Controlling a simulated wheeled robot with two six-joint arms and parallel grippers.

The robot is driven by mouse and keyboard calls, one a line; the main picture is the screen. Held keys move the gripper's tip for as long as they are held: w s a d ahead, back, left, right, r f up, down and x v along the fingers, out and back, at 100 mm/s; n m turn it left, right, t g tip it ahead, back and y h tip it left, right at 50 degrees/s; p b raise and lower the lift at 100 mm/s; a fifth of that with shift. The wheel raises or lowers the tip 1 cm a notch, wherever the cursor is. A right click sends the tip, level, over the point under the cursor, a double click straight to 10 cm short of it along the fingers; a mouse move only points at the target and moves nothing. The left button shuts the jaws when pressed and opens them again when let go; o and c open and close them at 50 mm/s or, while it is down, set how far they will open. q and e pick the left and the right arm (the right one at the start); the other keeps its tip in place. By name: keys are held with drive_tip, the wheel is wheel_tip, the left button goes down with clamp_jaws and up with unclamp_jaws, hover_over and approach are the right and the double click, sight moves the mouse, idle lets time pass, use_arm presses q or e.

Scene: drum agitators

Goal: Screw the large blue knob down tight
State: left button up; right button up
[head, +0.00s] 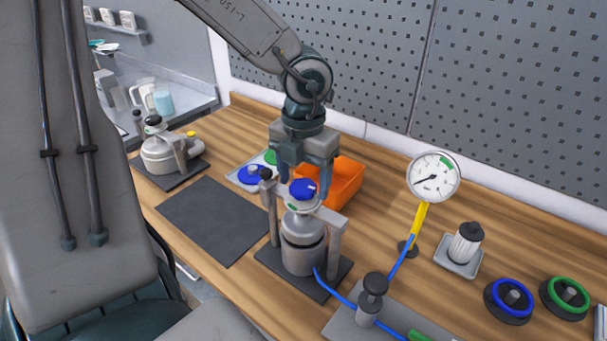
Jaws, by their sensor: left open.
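The large blue knob (302,188) sits on top of a grey metal vessel (303,240), which stands in a frame with two uprights on a dark base plate. My left gripper (304,190) comes down from above with its jaws apart. One finger is on each side of the blue knob, and I cannot tell whether they touch it. My right gripper is not in view.
An orange bin (345,184) stands close behind the vessel. A pressure gauge (433,180) on a yellow stem is to the right, with blue hoses near the front. A dark mat (213,220) lies clear at left. Blue (508,301) and green (566,297) ringed knobs sit at right.

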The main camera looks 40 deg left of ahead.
use_arm(q)
drive_tip(key=shift+w+f, duration=0.1)
drive_tip(key=shift+f, duration=0.15)
drive_tip(key=shift+c, duration=0.5)
drive_tip(key=c, duration=0.9)
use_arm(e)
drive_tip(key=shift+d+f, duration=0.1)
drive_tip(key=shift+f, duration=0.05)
